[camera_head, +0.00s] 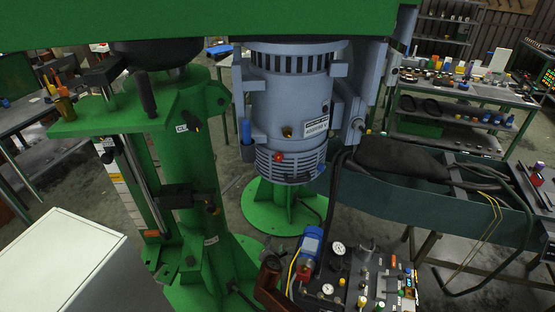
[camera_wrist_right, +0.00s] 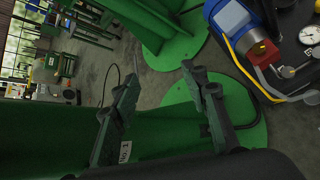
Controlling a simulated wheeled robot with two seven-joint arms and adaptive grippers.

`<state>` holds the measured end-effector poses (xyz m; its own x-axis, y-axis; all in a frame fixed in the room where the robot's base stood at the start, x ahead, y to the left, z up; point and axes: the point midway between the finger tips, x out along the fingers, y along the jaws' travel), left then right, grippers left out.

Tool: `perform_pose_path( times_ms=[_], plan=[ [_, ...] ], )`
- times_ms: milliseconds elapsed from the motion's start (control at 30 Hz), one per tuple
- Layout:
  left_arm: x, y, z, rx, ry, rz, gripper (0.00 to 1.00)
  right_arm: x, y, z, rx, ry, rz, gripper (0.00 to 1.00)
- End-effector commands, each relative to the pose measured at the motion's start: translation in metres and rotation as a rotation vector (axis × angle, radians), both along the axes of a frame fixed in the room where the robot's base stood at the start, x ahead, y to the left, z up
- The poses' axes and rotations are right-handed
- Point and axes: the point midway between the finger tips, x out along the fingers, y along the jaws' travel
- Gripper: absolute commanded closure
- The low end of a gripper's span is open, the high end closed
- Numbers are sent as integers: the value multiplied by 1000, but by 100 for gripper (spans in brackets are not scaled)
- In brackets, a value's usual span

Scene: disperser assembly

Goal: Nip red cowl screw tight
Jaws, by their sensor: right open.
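The grey motor housing (camera_head: 292,105) stands right of the green column, with a slatted cowl (camera_head: 290,165) at its lower end. A small red screw knob (camera_head: 278,158) sits on the front of this cowl. My left gripper is not in view.
A control panel (camera_head: 350,285) with gauges and a blue pump motor (camera_head: 311,243) stand at the front. A teal trough (camera_head: 430,195) lies to the right. A white cabinet (camera_head: 60,260) is at lower left.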

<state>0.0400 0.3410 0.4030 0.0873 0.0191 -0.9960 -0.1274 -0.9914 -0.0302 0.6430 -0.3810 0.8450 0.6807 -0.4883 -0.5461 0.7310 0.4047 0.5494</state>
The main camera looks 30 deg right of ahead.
Motion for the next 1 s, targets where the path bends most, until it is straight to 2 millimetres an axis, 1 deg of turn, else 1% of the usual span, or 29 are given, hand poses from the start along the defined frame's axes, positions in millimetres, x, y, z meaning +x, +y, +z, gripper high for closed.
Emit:
perform_pose_path(
  times_ms=[33,67,100,167,200,300,400,500,567,667,900,1000],
  plan=[
    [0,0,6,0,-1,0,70,22,2,64,-103,-40,28,59],
    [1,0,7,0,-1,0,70,30,2,98,-168,-54,38,59],
    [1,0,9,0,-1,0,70,37,2,142,-253,-71,45,59],
    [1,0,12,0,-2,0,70,43,2,204,-368,-94,44,59],
    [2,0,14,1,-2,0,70,43,2,240,-436,-105,37,59],
    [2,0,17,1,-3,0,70,36,4,315,-570,-126,8,59],
    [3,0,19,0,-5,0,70,26,4,363,-655,-133,-24,59],
    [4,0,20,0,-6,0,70,20,3,388,-698,-134,-44,59],
    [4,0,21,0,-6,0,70,20,1,393,-710,-133,-50,59],
    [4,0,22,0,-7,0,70,27,-7,395,-715,-131,-53,59],
    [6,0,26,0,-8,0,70,53,-35,395,-713,-132,-52,59],
    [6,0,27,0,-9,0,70,63,-43,394,-713,-133,-50,59]
  ],
)
